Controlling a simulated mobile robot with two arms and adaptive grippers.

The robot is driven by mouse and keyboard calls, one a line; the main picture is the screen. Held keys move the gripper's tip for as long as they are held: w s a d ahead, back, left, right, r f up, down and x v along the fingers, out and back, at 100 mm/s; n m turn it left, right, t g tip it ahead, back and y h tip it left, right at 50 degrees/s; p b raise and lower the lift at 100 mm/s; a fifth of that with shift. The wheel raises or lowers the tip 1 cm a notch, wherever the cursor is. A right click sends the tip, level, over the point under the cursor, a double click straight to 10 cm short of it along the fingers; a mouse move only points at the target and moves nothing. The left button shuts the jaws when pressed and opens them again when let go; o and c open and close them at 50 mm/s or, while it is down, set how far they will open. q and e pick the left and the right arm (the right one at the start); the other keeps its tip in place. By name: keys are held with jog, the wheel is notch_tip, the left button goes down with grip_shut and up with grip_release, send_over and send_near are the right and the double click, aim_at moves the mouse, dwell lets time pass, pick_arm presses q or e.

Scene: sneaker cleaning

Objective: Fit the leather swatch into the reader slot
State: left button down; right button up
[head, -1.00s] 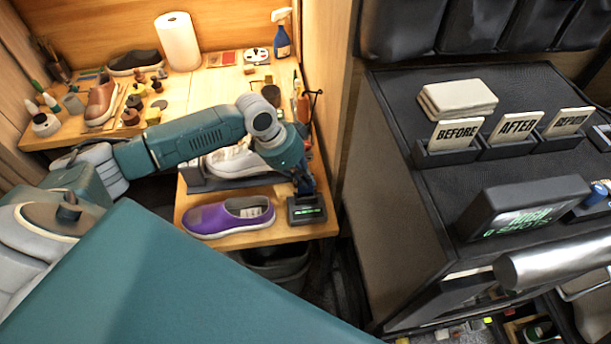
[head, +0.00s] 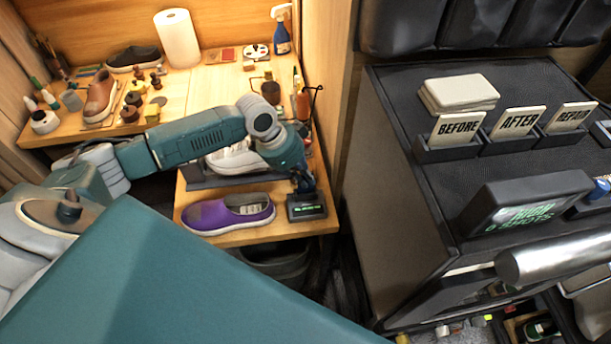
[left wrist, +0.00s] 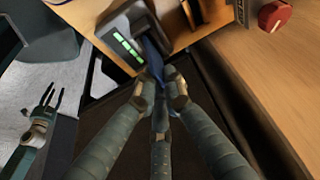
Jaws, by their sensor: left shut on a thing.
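The reader (head: 306,209) is a small black box with a lit green display, at the front right corner of the low wooden bench. It also shows in the left wrist view (left wrist: 122,42). My left gripper (head: 303,184) is right behind it, pointing down. In the left wrist view its fingers (left wrist: 162,88) are shut on a dark blue leather swatch (left wrist: 152,54). The swatch's far end is against the reader's edge; I cannot tell whether it is inside the slot. My right gripper (left wrist: 45,106) shows at the left of the wrist view, fingers apart and empty.
A purple shoe (head: 222,213) lies just left of the reader, with a white shoe (head: 235,158) behind it. A dark cabinet (head: 400,190) stands to the right, carrying labelled cards and a display. The back workbench (head: 200,100) holds bottles and shoes.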

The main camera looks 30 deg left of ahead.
pick_arm(q)
jog(key=shift+f+b, duration=0.4)
jog(key=shift+f, duration=0.7)
jog(key=c, duration=1.8)
grip_release()
jog(key=shift+o, duration=0.2)
jog(key=shift+r, duration=0.15)
jog(key=v, duration=1.1)
jog(key=shift+r, duration=0.35)
jog(key=shift+s+a, duration=0.1)
jog(key=shift+s, duration=0.05)
